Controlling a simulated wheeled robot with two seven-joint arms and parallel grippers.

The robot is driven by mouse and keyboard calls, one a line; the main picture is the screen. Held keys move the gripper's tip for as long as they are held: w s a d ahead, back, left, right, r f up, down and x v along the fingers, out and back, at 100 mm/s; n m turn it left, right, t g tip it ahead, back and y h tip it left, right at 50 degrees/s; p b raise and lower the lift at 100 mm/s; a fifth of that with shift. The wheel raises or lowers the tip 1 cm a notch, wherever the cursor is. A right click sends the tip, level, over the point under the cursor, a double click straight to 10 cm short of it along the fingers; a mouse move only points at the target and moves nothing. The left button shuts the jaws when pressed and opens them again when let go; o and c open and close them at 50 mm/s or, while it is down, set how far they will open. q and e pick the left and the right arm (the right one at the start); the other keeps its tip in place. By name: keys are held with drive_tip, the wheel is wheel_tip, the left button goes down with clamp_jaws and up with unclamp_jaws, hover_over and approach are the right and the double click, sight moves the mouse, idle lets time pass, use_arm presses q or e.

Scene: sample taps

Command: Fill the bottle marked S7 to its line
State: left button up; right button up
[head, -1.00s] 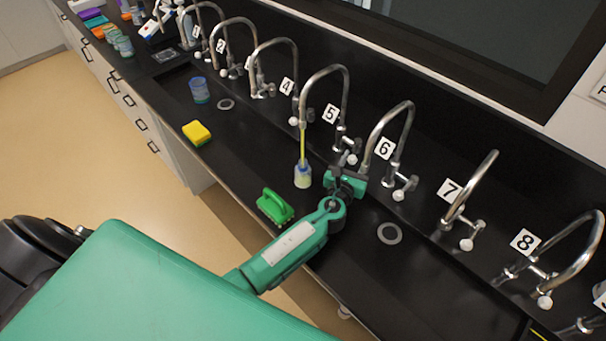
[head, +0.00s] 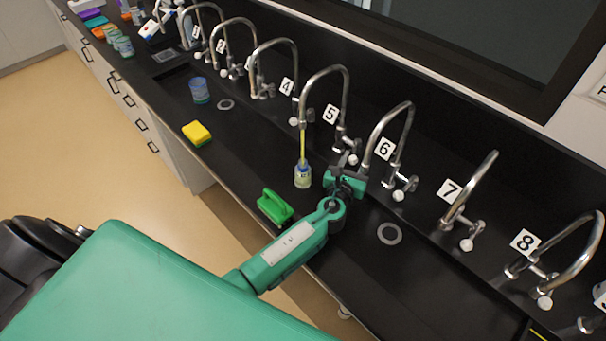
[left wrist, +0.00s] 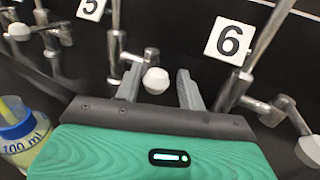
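A small clear bottle (head: 303,177) stands in the black trough under the spout of tap 5 (head: 346,95). A yellow stream (head: 302,145) runs from the spout into it, and yellow liquid shows inside. Its marking is too small to read. In the left wrist view the bottle (left wrist: 22,135) shows a blue ring and "100 ml" at the left edge; its fill line cannot be made out. My left gripper (head: 350,170) is at tap 5, right of the bottle. Its fingers (left wrist: 160,88) are apart, with the white knob (left wrist: 156,80) between them in the picture. My right gripper is out of view.
A green brush (head: 275,206) and a yellow sponge (head: 196,133) lie along the front edge. A blue-tinted beaker (head: 200,90) stands further left. Tap 6 (head: 405,130) and tap 7 (head: 480,185) rise close to the right of my gripper. A drain ring (head: 389,233) lies in the trough.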

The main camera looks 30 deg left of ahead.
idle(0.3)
use_arm(q)
drive_tip(key=a, duration=0.3)
drive_tip(key=shift+s, duration=0.1)
idle(0.6)
idle(1.0)
drive_tip(key=s+p, duration=0.1)
drive_tip(key=s, duration=0.5)
drive_tip(key=shift+s+a, duration=0.4)
drive_tip(key=shift+a, duration=0.05)
idle(0.4)
